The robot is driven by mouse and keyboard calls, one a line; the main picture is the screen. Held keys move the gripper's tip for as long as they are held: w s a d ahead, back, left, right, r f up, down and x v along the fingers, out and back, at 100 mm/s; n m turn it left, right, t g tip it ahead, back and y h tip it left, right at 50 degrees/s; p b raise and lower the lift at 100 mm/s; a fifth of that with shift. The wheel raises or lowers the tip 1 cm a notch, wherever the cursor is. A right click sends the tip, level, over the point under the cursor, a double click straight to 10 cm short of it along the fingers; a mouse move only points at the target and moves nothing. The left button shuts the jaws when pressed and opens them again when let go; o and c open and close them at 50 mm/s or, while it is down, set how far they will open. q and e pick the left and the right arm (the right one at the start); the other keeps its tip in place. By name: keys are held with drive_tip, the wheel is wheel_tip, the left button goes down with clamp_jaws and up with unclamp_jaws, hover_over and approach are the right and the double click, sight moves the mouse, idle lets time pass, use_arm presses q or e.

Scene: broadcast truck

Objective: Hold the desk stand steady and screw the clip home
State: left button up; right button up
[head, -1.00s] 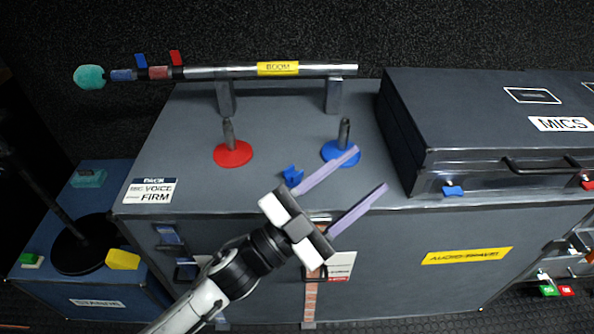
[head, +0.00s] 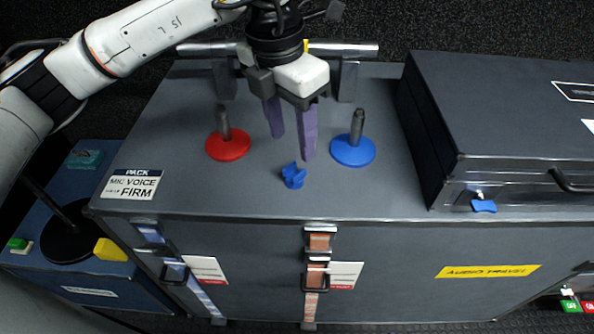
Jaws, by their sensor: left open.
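Two desk stands stand upright on the grey case top: a red one (head: 227,146) on the left and a blue one (head: 352,151) on the right, each a round base with a dark threaded post. A small blue clip (head: 293,175) lies on the case in front of and between them. My left gripper (head: 291,147) points down between the two stands, its purple fingers apart and nothing between them. Its fingertips are behind the clip in the picture, nearer the blue stand than the red. My right gripper is not in view.
The boom pole (head: 355,50) lies on supports at the back, partly hidden by my left arm. A dark mics case (head: 500,130) stands at the right. A card (head: 133,184) lies at the front left. The case top's front strip (head: 380,195) is clear.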

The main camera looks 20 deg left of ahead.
use_arm(q)
drive_tip(key=shift+a, duration=0.1)
hover_over(294, 169)
drive_tip(key=s, duration=0.2)
drive_tip(key=shift+d+f, duration=0.15)
drive_tip(key=shift+f, duration=1.1)
drive_tip(key=shift+d+f, duration=0.15)
drive_tip(key=shift+f, duration=1.05)
drive_tip(key=f, duration=0.5)
drive_tip(key=shift+w+f, duration=0.1)
drive_tip(key=shift+w, duration=0.25)
drive_tip(key=c, duration=1.1)
